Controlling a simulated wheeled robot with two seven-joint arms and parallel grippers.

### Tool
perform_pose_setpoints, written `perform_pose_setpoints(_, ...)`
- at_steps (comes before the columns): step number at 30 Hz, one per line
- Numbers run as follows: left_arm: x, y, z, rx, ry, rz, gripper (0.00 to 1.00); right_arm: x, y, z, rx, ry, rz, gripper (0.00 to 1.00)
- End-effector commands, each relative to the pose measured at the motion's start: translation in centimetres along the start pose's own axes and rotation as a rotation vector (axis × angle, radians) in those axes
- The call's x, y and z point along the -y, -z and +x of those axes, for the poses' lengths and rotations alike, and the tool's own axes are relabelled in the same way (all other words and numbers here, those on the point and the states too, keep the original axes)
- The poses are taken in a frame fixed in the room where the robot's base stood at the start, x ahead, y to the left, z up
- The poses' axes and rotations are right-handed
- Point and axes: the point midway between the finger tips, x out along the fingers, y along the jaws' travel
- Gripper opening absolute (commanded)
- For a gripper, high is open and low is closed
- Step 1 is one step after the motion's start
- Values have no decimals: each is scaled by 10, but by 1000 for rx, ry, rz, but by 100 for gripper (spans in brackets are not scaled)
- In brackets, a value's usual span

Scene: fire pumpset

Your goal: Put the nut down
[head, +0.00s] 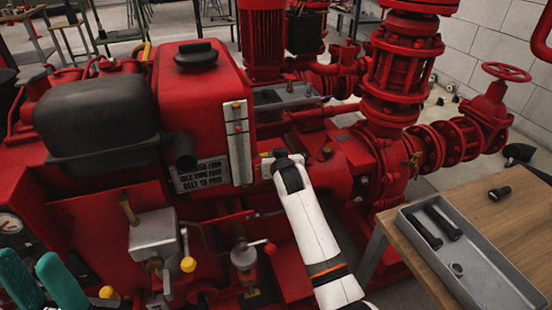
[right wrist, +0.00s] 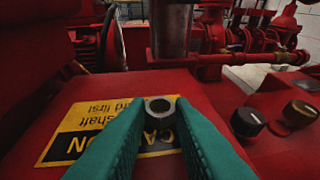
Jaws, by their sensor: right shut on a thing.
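In the right wrist view the nut (right wrist: 160,104), a small grey metal ring, sits between the teal fingertips of my right gripper (right wrist: 158,112). The gripper is shut on it, above or at a red surface with a yellow label (right wrist: 80,120). I cannot tell whether the nut touches that surface. In the head view my white right arm reaches to the pumpset, and its fingers and the held nut are hidden. My left gripper (head: 33,275) shows two teal fingers, apart and empty, at the lower left. A similar ring (head: 457,269) lies in the grey tray (head: 497,285).
The tray, on the wooden table (head: 520,215) at right, also holds two dark bolts (head: 430,232). Another bolt (head: 500,193) lies on the tabletop. The red pumpset (head: 215,90) fills the left and middle. Two knobs (right wrist: 248,122) (right wrist: 300,113) stand right of my right fingers.

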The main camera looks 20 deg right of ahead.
Motion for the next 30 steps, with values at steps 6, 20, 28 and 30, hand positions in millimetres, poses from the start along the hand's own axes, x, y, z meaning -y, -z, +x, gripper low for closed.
perform_pose_setpoints(6,0,-1,-1,-3,-2,0,35,0,2,1,-1,0,0,37)
perform_pose_setpoints(20,0,-2,5,-1,-3,0,35,0,-2,-9,0,-1,0,43)
perform_pose_setpoints(28,0,-10,27,-13,-12,-1,35,0,-5,-68,-1,1,1,43)
perform_pose_setpoints(30,-2,2,31,-89,-15,5,35,0,-4,-85,0,0,1,43)
